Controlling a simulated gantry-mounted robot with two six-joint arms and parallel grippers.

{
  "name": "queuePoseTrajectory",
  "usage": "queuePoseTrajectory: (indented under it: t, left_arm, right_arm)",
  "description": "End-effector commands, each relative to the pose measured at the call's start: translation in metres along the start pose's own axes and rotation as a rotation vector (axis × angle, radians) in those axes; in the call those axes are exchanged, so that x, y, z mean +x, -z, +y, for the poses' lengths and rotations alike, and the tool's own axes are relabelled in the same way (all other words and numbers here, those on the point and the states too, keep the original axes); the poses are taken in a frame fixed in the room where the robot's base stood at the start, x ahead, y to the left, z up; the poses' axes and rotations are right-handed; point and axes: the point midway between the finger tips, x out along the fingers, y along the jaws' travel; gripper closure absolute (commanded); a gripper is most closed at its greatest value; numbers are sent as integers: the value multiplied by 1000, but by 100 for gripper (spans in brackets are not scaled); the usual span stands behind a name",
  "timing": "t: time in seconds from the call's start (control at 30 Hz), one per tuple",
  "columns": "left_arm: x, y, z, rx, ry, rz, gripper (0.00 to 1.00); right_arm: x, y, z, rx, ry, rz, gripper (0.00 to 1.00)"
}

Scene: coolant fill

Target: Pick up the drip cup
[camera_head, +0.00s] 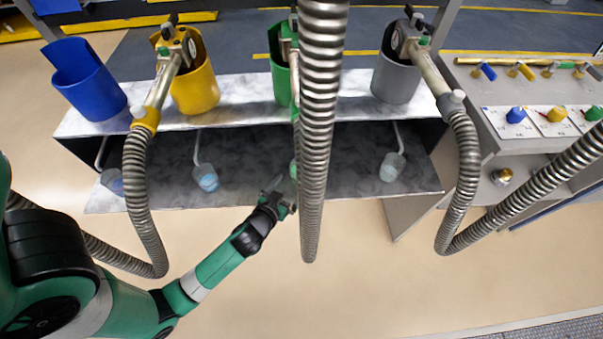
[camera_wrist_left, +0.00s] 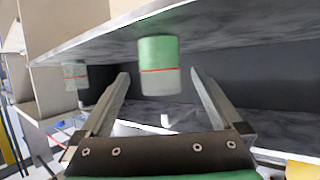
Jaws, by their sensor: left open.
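A clear drip cup with green contents and a red line (camera_wrist_left: 158,68) shows in the left wrist view, which looks upside down. In the head view only a sliver of this green cup (camera_head: 293,170) shows, on the lower shelf behind a hanging hose. My left gripper (camera_head: 281,192) is open at the front of that shelf. In the wrist view its fingers (camera_wrist_left: 160,76) point at the cup, one on each side of it, with gaps; I cannot tell whether the cup is between the tips or just beyond them. My right gripper is not in view.
The lower shelf (camera_head: 340,178) also holds a blue-filled cup (camera_head: 207,178) to the left and a grey one (camera_head: 393,167) to the right. A ribbed metal hose (camera_head: 320,110) hangs close to my gripper. Nozzles sit in holsters above. The floor in front is clear.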

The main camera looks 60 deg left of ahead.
Motion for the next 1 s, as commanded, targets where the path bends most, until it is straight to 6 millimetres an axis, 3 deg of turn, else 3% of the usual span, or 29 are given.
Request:
queuePoseTrajectory:
  t: [0.13, 0.43, 0.7, 0.97, 1.0]
  left_arm:
    - [32, -1, 0, -2, 1, 4, 0]
    - [50, 1, 1, -1, -1, 4, 0]
    - [92, 3, 0, -1, 0, 4, 0]
    - [97, 5, 0, 0, -1, 3, 0]
    - [97, 5, 0, 0, -1, 3, 4]
  right_arm:
    - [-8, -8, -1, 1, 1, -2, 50]
    - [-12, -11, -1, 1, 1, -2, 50]
    - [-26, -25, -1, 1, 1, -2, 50]
    - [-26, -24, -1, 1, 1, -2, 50]
    - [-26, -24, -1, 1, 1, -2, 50]
